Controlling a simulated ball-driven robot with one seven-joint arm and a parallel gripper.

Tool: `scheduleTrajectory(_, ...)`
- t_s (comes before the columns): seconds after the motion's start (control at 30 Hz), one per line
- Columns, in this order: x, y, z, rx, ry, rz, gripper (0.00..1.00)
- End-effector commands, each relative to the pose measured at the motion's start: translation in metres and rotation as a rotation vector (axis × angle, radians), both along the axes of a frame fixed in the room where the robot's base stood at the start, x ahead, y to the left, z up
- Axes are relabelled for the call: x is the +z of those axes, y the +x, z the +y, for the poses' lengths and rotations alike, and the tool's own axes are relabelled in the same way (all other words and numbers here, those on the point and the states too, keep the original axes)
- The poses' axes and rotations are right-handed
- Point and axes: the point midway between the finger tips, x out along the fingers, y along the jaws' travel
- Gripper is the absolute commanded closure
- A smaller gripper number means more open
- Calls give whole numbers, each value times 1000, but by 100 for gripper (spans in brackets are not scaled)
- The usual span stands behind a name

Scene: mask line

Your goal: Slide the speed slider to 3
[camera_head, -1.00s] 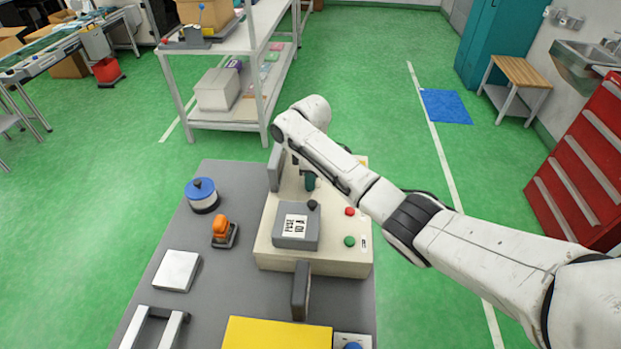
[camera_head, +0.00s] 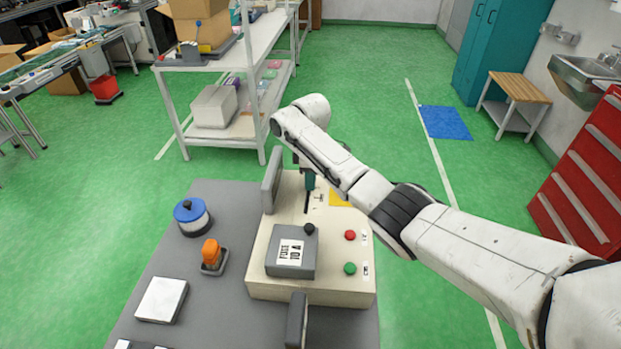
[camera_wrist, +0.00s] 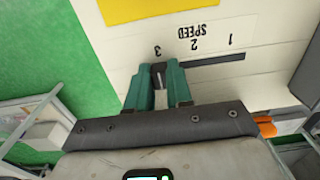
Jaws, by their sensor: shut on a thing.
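The speed slider's dark knob (camera_wrist: 158,70) is held between the green fingertips of my gripper (camera_wrist: 158,84) in the wrist view. The knob is beside the printed 3, at the left end of the visible dark slot (camera_wrist: 215,59); the slot runs right towards the 1. The word SPEED (camera_wrist: 194,32) and the numbers look upside down there. In the head view my gripper (camera_head: 309,180) is at the far part of the cream machine panel (camera_head: 262,275), at the far end of the slot (camera_head: 306,203). The knob is hidden there.
A grey box with a black knob (camera_head: 292,255), a red button (camera_head: 350,235) and a green button (camera_head: 350,268) are on the panel's near part. Grey upright plates (camera_head: 272,180) stand at its side. The grey tabletop (camera_head: 215,285) holds an orange-topped device (camera_head: 211,252).

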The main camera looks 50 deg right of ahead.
Motion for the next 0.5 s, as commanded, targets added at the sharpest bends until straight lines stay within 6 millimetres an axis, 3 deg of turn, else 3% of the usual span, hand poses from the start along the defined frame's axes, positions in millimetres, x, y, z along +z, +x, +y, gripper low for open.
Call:
scheduleTrajectory(0.1,1,2,-2,-1,-5,-8,100)
scheduleTrajectory(0.13,1,2,-2,-1,-5,-8,77)
scheduleTrajectory(0.3,1,2,-2,-1,-4,-7,61)
scheduleTrajectory(0.4,1,1,-1,-1,-4,-7,53)
scheduleTrajectory(0.5,1,1,-1,-1,-4,-5,53)
